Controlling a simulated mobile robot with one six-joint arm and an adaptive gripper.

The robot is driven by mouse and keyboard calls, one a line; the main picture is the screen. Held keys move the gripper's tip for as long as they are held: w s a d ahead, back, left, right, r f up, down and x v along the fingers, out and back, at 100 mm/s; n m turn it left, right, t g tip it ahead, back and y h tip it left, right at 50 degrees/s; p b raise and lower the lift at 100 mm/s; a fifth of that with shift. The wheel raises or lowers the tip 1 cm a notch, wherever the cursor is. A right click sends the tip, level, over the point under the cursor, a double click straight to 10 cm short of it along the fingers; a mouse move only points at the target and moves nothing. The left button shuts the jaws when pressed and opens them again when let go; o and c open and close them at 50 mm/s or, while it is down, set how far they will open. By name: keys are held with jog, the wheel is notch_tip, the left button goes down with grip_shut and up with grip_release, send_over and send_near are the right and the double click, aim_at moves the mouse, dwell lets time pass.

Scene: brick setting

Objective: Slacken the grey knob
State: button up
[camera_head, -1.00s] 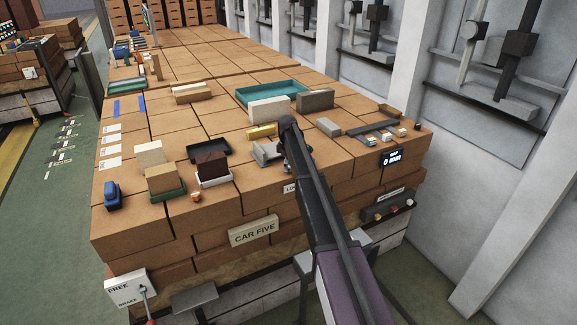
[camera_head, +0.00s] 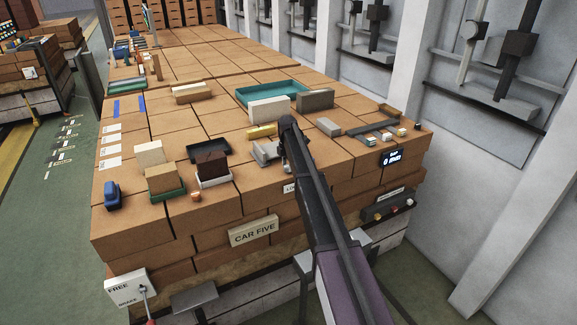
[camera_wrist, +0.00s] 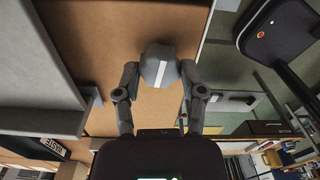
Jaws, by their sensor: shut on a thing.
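The grey knob (camera_wrist: 157,66), rounded and with a white stripe across it, is between the two fingers of my gripper (camera_wrist: 160,76) in the wrist view. The fingers are shut on its sides. In the head view my gripper (camera_head: 284,157) is at the grey clamp-like fixture (camera_head: 264,153) on the brick stack. My arm hides the knob and most of the fingers there.
A yellow block (camera_head: 262,131), a white block (camera_head: 269,111) and a teal tray (camera_head: 243,95) are behind the fixture. A black tray (camera_head: 208,151) is to its left. A small display (camera_head: 391,158) is at the stack's right edge.

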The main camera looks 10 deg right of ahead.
jog(key=shift+w+n, duration=0.1)
jog(key=shift+n, duration=0.4)
jog(key=o, duration=1.1)
jog(key=shift+o, duration=0.2)
